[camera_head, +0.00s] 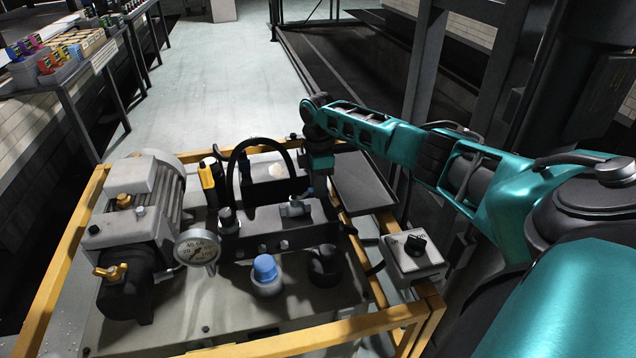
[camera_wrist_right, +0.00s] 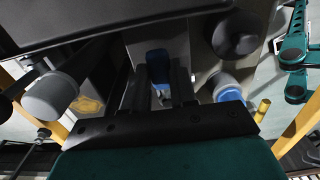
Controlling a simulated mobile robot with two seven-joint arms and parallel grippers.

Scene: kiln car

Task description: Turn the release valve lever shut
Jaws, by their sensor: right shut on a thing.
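The release valve (camera_head: 294,208) sits on the dark manifold block in the middle of the hydraulic unit. Its lever has a blue grip (camera_wrist_right: 157,64) that shows between my fingers in the right wrist view. My right gripper (camera_head: 309,191) reaches down to the lever from behind and right of the block in the head view. In the right wrist view its two dark fingers (camera_wrist_right: 161,88) are shut on the lever's blue grip. Fingers and arm hide part of the lever in the head view, so its exact angle is hard to tell. My left gripper is not in view.
A black hose (camera_head: 238,155) arches beside the valve. A motor (camera_head: 150,190), a pressure gauge (camera_head: 197,248), a blue-capped fitting (camera_head: 265,270) and a black cap (camera_head: 323,264) stand nearby. A yellow frame (camera_head: 70,260) surrounds the unit; a switch box (camera_head: 413,255) is at its right.

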